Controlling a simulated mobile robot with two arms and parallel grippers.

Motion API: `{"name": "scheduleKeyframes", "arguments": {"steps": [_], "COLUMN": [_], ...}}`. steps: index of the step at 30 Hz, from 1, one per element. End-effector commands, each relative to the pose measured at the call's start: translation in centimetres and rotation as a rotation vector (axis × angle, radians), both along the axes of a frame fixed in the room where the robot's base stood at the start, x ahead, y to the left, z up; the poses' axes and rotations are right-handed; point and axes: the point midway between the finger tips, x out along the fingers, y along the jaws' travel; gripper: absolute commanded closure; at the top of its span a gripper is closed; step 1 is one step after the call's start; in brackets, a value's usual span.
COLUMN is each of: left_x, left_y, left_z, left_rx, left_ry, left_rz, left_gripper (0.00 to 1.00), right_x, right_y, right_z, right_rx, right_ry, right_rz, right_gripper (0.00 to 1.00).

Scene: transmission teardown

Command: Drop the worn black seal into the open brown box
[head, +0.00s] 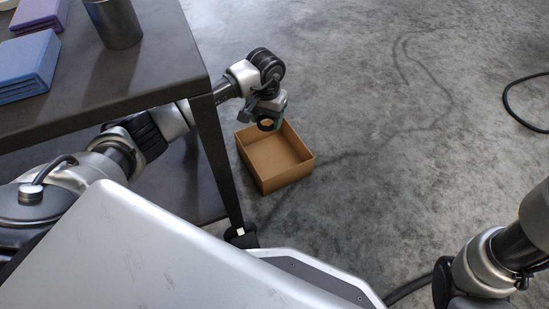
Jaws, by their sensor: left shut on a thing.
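The open brown box (292,172) sits on the floor to the right of the table leg, and the part of its inside that I see looks empty. My left gripper (268,120) is above the box's far left corner, pointing down. It is shut on the worn black seal (266,125), a small dark ring held at the fingertips. My right arm shows at the lower right edge, but its gripper is out of the picture.
A dark table (100,75) at the left bears blue books (28,68), a purple item (40,14) and a dark metal cup (115,22). Its leg (222,165) stands close to my left arm and the box. A black cable (512,108) lies on the right floor. The middle floor is clear.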

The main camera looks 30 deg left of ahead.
Motion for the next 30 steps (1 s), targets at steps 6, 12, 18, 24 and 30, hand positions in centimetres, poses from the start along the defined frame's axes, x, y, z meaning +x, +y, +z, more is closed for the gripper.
{"name": "scheduleKeyframes", "arguments": {"steps": [6, 12, 18, 24, 30], "left_x": [0.0, 0.0, 0.0, 0.0, 0.0], "left_y": [0.0, 0.0, 0.0, 0.0, 0.0], "left_z": [-2.8, -3.0, -2.9, -2.9, -2.9], "left_rx": [0.000, 0.001, 0.001, 0.001, 0.001], "left_ry": [0.001, 0.000, 0.000, 0.000, 0.000], "left_rz": [0.001, 0.000, 0.000, 0.000, 0.000], "left_gripper": [0.65, 0.65, 0.33, 0.13, 0.13], "right_x": [0.0, 0.0, 0.0, 0.0, 0.0], "right_y": [0.0, 0.0, 0.0, 0.0, 0.0], "right_z": [-2.2, -2.3, -2.3, -2.3, -2.2], "right_rx": [0.000, -0.001, -0.001, -0.001, -0.001], "right_ry": [0.000, 0.000, 0.000, -0.001, -0.001], "right_rz": [0.000, 0.000, 0.000, 0.000, 0.000], "right_gripper": [1.00, 1.00, 1.00, 1.00, 1.00]}}
